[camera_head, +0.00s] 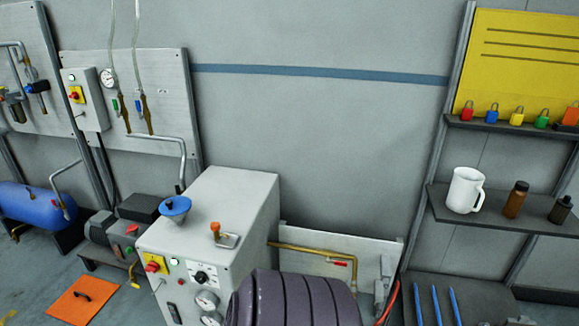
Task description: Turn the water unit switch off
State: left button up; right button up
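A grey cabinet (225,215) stands at the lower middle. Its front has a red rotary switch on a yellow plate (155,264) at upper left, with a small green light, a red button, a black selector and gauges near it. A similar red-on-yellow switch (76,95) is on a grey box on the wall panel at left. I cannot read any label that tells which one is the water unit's. The switch positions are too small to tell. Neither of my grippers is in view.
A dark ribbed rounded shape (295,298) covers part of the cabinet's lower right. A blue tank (38,203) and a motor unit (110,235) are at left. An orange plate (82,298) lies on the floor. Shelves with a white jug (466,190) and bottles are at right.

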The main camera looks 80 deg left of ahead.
aim_at(152, 267)
jog(key=u, duration=3.35)
